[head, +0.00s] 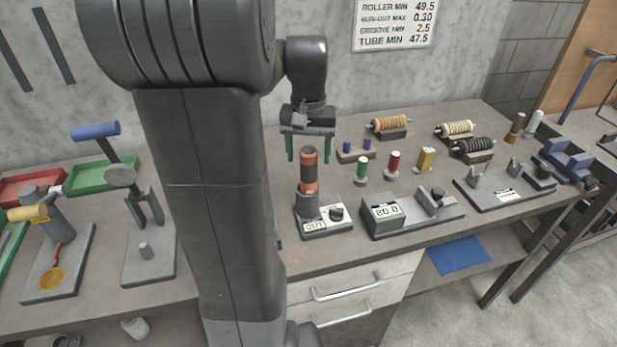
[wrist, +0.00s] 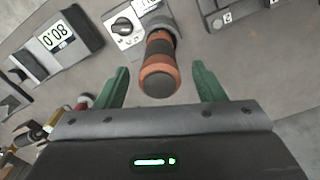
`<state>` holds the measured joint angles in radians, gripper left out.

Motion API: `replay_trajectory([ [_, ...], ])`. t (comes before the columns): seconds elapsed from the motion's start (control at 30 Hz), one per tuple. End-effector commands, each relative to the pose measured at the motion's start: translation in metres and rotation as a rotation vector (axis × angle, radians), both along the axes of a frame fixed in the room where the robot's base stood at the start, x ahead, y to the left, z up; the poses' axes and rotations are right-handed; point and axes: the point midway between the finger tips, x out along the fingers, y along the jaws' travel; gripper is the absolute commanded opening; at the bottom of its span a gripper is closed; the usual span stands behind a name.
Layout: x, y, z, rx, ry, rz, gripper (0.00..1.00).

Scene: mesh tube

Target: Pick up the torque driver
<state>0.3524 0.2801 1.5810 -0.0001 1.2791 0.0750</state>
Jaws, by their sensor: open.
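The torque driver (head: 309,172), with an orange and dark banded handle, stands upright in a grey holder on a small base (head: 323,222) with a dial and display. In the wrist view the torque driver (wrist: 160,68) shows its rounded dark end toward the camera, between and beyond the fingertips. My gripper (head: 310,158) points down with its green fingers apart, around or just behind the handle's top in the head view; the exact depth is unclear. In the wrist view my gripper (wrist: 160,82) is open and empty, with one finger on each side of the handle.
A gauge with a display (head: 387,212) stands close to the right of the driver's base. Green (head: 362,169) and red (head: 394,164) spools stand behind it. Several rollers on stands lie at the back right. My arm hides the middle left of the bench.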

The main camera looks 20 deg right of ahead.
Motion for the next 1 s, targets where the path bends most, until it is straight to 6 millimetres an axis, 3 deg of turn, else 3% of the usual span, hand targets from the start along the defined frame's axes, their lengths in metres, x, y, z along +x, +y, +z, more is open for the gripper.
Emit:
replay_trajectory([
  [0.3, -0.001, 0.000, -0.043, 0.002, 0.004, 0.000, 0.63],
  [0.6, -0.001, 0.000, -0.049, 0.000, 0.001, 0.000, 0.63],
  [0.87, -0.001, 0.000, -0.049, 0.000, 0.001, 0.000, 0.12],
  [1.0, -0.001, 0.000, -0.048, 0.000, -0.001, 0.000, 0.10],
])
